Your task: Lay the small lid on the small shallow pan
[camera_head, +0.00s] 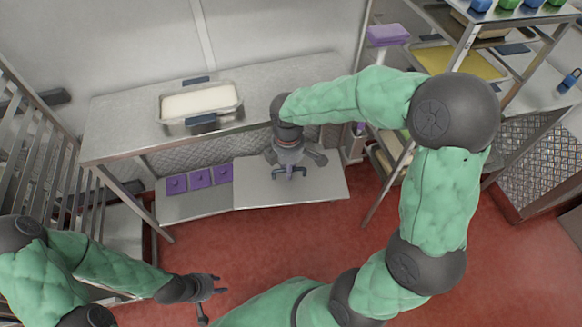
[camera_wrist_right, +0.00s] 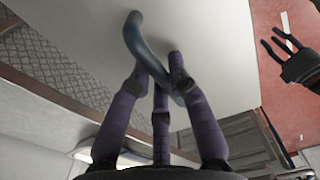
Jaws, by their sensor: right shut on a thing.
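A steel rectangular pan (camera_head: 172,127) with a pale flat top stands on the upper table, with dark blue grips at its front and back. My right gripper (camera_head: 290,174) points down in front of the table, over a pale flat plate (camera_head: 325,180) at lower-shelf level. In the right wrist view my right gripper (camera_wrist_right: 163,85) is shut on a dark curved handle (camera_wrist_right: 141,42). The pale plate (camera_wrist_right: 210,50) lies behind it; I cannot tell whether handle and plate are joined. My left gripper (camera_head: 213,296) is open and empty at the lower left.
Several purple square pieces with knobs (camera_head: 199,178) lie on the lower shelf, left of the plate. The steel table (camera_head: 110,130) has free room around the pan. A rack (camera_head: 440,60) stands at the right and railings (camera_head: 45,150) at the left. The red floor is clear.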

